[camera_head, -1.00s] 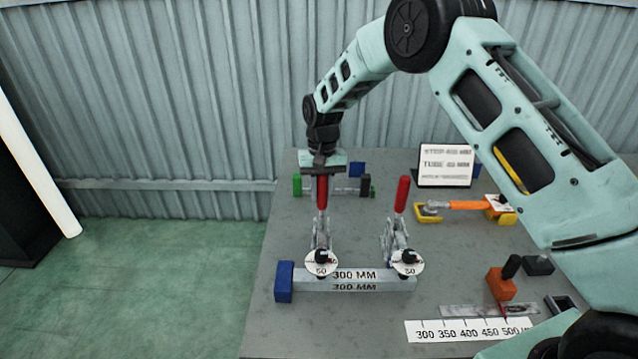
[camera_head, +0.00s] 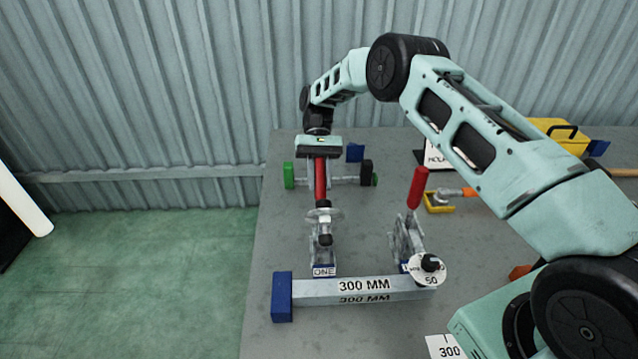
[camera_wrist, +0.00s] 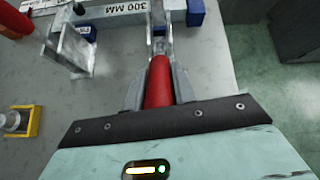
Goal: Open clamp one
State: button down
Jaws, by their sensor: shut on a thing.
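Clamp one (camera_head: 323,245), labelled ONE, stands behind the left part of the 300 MM tube (camera_head: 360,288). Its red handle (camera_head: 320,182) leans back, away from the tube. Its arm with the round disc is lifted clear of the tube. My gripper (camera_head: 319,158) is shut on the red handle; the wrist view shows a finger on each side of the handle (camera_wrist: 158,84). The second clamp (camera_head: 408,235) has its red handle (camera_head: 418,187) upright and its disc marked 50 (camera_head: 428,270) on the tube's right end.
A blue block (camera_head: 283,297) sits at the tube's left end. Behind my gripper is a fixture with a green end (camera_head: 289,174). A yellow holder (camera_head: 438,202) with an orange-handled tool and a yellow toolbox (camera_head: 555,130) are at right. Bare table lies left of clamp one.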

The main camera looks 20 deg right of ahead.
jog(key=shift+w+d+f+g+b, duration=0.1)
jog(key=shift+w+f+g+b, duration=0.2)
jog(key=shift+f+b, duration=0.1)
jog(key=c, duration=1.1)
grip_release()
jog(key=shift+c, duration=0.2)
jog(key=shift+r, duration=0.1)
notch_tip(320, 180, up, 10)
jog(key=shift+f+b, duration=0.1)
jog(key=shift+b, duration=1)
